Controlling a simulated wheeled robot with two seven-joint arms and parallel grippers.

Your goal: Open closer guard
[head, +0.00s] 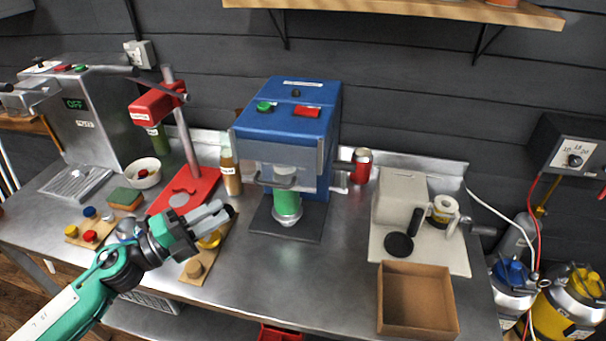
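The closer is a blue machine (285,120) with a green and a red button on top, standing at the middle of the steel bench. Its guard (272,156), a greyish see-through panel with a grey bar handle (276,184), is down across the front. A green can (287,203) stands behind and below it on the closer's base. My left gripper (223,209) is left of the closer and lower than the guard handle, apart from it, pointing right. It holds nothing that I can see; its finger gap is unclear. My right gripper is not in view.
A red press (181,140) and an amber bottle (230,172) stand left of the closer. A red can (360,166) stands to its right. A cardboard box (416,295) and a pale board with a grey machine (402,195) are further right.

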